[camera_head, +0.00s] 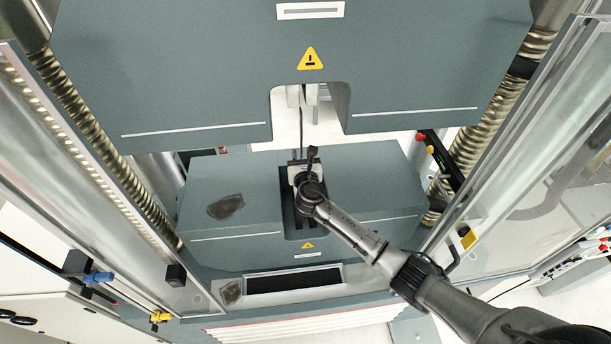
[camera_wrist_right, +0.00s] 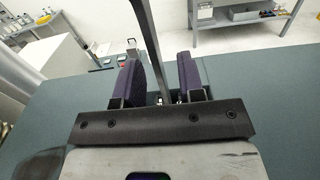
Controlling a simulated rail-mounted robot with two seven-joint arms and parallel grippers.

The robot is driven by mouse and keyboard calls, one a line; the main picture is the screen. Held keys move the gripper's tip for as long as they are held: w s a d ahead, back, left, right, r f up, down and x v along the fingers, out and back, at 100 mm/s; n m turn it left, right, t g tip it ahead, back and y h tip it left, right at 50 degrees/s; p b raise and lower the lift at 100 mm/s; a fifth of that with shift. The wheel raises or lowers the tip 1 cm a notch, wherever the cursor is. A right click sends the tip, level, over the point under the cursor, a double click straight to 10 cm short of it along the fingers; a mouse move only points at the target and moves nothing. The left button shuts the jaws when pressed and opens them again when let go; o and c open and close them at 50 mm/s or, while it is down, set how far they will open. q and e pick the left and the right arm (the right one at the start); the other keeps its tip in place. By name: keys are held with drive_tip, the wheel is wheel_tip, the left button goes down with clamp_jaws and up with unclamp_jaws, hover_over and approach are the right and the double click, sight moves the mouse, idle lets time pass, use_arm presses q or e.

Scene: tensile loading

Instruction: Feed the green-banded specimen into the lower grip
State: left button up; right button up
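A thin dark strip, seemingly the specimen (camera_head: 301,132), stands upright between the upper grip (camera_head: 294,96) and the lower block of the machine. In the right wrist view the strip (camera_wrist_right: 151,45) runs down between my fingers. No green band can be made out. The lower grip (camera_head: 293,172) sits in the slot of the lower block, partly hidden by my right gripper (camera_head: 311,164). In the wrist view the gripper's two purple pads (camera_wrist_right: 162,80) stand apart, with gaps seen on both sides of the strip. My left gripper is out of view.
The upper crosshead (camera_head: 200,70) overhangs the lower block (camera_head: 230,180). Ribbed columns (camera_head: 85,125) and clear guard panels flank the space on both sides. A dark patch (camera_head: 225,207) marks the block's left top. A shelf (camera_wrist_right: 240,25) stands in the background.

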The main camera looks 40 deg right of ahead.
drive_tip(key=b+v, duration=0.1)
drive_tip(key=v, duration=1)
drive_tip(key=shift+w, duration=0.1)
